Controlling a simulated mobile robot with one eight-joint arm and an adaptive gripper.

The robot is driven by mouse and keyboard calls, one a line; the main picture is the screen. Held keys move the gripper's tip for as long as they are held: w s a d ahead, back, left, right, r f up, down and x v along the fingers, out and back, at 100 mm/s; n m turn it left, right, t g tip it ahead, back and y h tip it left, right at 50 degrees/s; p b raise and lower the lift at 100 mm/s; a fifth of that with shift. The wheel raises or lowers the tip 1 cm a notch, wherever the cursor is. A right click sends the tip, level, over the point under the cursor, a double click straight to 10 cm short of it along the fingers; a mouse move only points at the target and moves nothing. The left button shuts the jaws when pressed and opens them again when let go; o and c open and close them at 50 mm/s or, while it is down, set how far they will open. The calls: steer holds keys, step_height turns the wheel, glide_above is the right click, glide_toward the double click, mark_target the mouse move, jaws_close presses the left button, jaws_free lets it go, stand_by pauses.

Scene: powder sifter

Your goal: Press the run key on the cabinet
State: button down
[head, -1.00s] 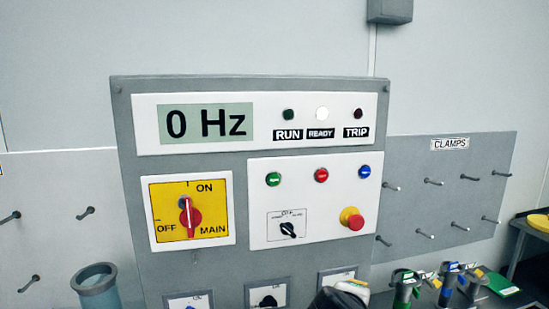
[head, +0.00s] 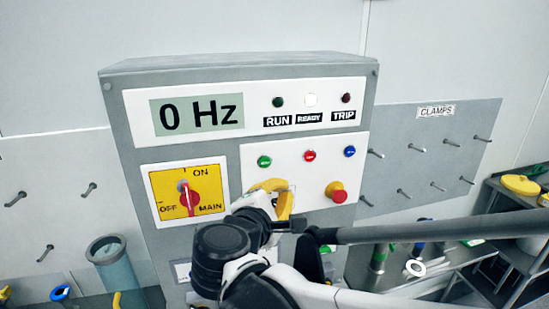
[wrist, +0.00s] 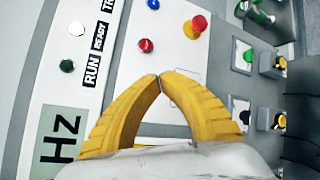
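The cabinet (head: 225,71) stands ahead, with a row of three round keys on a white panel. The green key (head: 264,161) is at the left, the red key (head: 309,155) in the middle and the blue key (head: 349,151) at the right; their labels are too small to read. My gripper (head: 283,186) is in front of the panel, below the green and red keys, and covers the small selector. In the wrist view its yellow fingers meet at the tips (wrist: 160,77), with nothing between them. The green key is hidden there, apparently behind a finger.
The display (head: 197,114) reads 0 Hz and the READY lamp (head: 311,99) is white. A red emergency stop (head: 337,192) projects at the panel's lower right. The red main switch handle (head: 188,197) stands upright on its yellow plate. Pegs project from side boards.

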steer(key=b, duration=0.1)
glide_toward(276, 164)
steer(key=shift+d+f+x, duration=0.1)
steer(key=shift+d+x, duration=0.1)
steer(key=shift+x, duration=1.05)
steer(key=shift+d+f+x, duration=0.15)
steer(key=shift+d+x, duration=0.05)
steer(key=shift+x, duration=1.05)
steer(key=shift+s, duration=0.15)
steer(key=shift+w+a+b, duration=0.15)
steer(key=shift+w+b, duration=0.15)
steer(key=shift+w, duration=0.05)
steer(key=shift+w+a, duration=0.1)
steer(key=shift+w, duration=0.3)
steer(key=shift+s, duration=0.1)
stand_by(0.3)
steer(key=shift+s+d, duration=0.25)
steer(key=shift+s, duration=0.45)
